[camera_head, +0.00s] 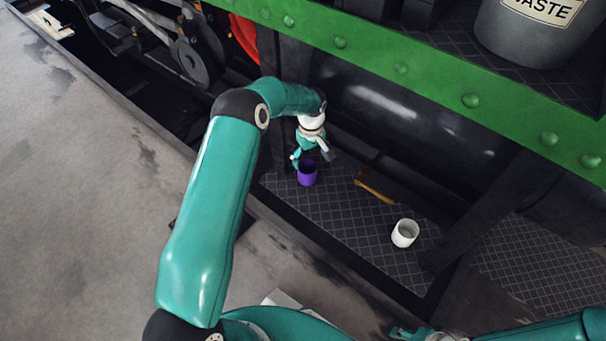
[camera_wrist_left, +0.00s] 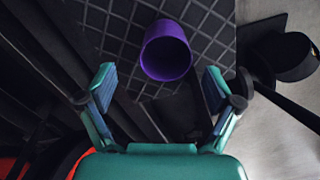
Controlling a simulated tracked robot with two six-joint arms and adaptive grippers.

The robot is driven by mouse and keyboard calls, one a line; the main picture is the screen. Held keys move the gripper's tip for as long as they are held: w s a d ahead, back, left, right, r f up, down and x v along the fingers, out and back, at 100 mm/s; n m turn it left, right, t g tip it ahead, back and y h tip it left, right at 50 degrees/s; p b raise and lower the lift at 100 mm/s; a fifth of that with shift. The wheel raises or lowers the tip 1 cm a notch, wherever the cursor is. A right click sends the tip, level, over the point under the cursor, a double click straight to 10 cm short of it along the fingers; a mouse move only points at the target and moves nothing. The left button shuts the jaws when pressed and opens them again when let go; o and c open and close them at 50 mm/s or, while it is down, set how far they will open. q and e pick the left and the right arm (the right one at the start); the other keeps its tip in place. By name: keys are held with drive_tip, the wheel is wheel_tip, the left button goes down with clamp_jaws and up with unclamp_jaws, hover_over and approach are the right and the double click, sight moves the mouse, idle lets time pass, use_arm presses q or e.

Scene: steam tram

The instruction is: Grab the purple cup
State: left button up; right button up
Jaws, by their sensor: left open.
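The purple cup (camera_head: 307,175) stands on the dark checkered metal plate in the head view, near its left end. My left gripper (camera_head: 311,158) is just above and behind the cup, its fingers pointing down toward it. In the left wrist view the cup (camera_wrist_left: 166,52) shows its open mouth, ahead of and between the two spread fingertips (camera_wrist_left: 158,85). The left gripper is open and empty. The right arm comes in at the bottom right of the head view, and a teal part (camera_head: 410,333) shows at the bottom edge; its jaw state is unclear.
A white cup (camera_head: 404,233) and a brown-handled tool (camera_head: 374,187) sit on the same checkered plate (camera_head: 345,225), right of the purple cup. A green riveted beam (camera_head: 400,68) crosses above. A grey waste bin (camera_head: 520,35) stands at the top right.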

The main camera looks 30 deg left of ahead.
sight(307, 172)
use_arm(q)
wheel_tip(307, 172, down, 3)
drive_tip(key=shift+r, duration=0.1)
drive_tip(key=shift+s+a+f+b, duration=0.1)
drive_tip(key=shift+a+f+b, duration=0.1)
drive_tip(key=shift+f+b, duration=0.85)
drive_tip(key=shift+s+a+f+b, duration=0.15)
drive_tip(key=shift+f+b, duration=0.2)
drive_tip(key=shift+f, duration=1.25)
drive_tip(key=shift+w, duration=0.1)
drive_tip(key=shift+c, duration=0.3)
